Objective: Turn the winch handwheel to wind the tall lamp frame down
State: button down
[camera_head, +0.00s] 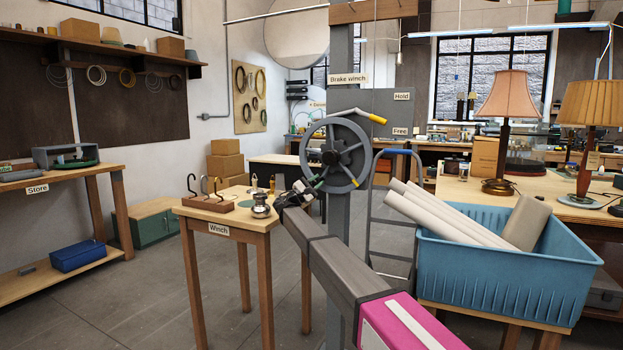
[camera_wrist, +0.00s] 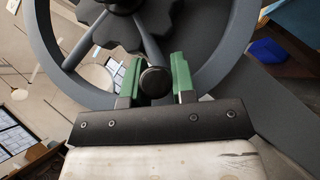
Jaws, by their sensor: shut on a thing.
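The grey spoked handwheel (camera_head: 366,158) is mounted on a tall grey post (camera_head: 341,75) under a "Brake winch" label. Its rim also shows in the wrist view (camera_wrist: 236,58). My gripper (camera_head: 314,184) reaches the lower left part of the wheel. In the wrist view its green-padded fingers (camera_wrist: 154,84) are shut on a round dark handle knob (camera_wrist: 155,81), one finger on each side. A lever with a yellow grip (camera_head: 372,117) sticks out at the wheel's upper right, near the "Hold" and "Free" labels. I cannot clearly identify the tall lamp frame.
A wooden table (camera_head: 236,218) labelled "Winch" stands left of the post, with hooks and small parts on it. A blue crate (camera_head: 505,275) with pale rolls stands close on the right. A hand truck (camera_head: 394,225) is behind. The floor at left is clear.

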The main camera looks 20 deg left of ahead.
jog(key=d+n+t+y, duration=0.1)
jog(key=n, duration=0.1)
jog(key=d+f+n+t, duration=0.1)
jog(key=d+n+t, duration=0.1)
jog(key=shift+s+d+y, duration=0.15)
jog(key=shift+s+y, duration=0.05)
jog(key=shift+y, duration=0.2)
jog(key=shift+d+f, duration=0.1)
jog(key=shift+d, duration=0.2)
jog(key=n+t, duration=0.1)
jog(key=n, duration=0.1)
send_near(357, 167)
jog(key=w, duration=0.3)
jog(key=shift+s+d+n+t+y, duration=0.15)
jog(key=shift+d+n+t+y, duration=0.1)
jog(key=shift+n+t+y, duration=0.4)
jog(key=shift+d+r, duration=0.45)
jog(key=shift+r, duration=0.15)
jog(key=shift+d+r+n+y, duration=0.15)
jog(key=shift+d+n+y, duration=0.1)
jog(key=shift+y, duration=0.1)
jog(key=shift+d+r+n+t+y, duration=0.15)
jog(key=shift+n+t+y, duration=0.25)
jog(key=shift+n, duration=0.2)
jog(key=shift+d+r+n+t+y, duration=0.1)
jog(key=shift+r+n+t+y, duration=0.15)
jog(key=shift+n+y, duration=0.3)
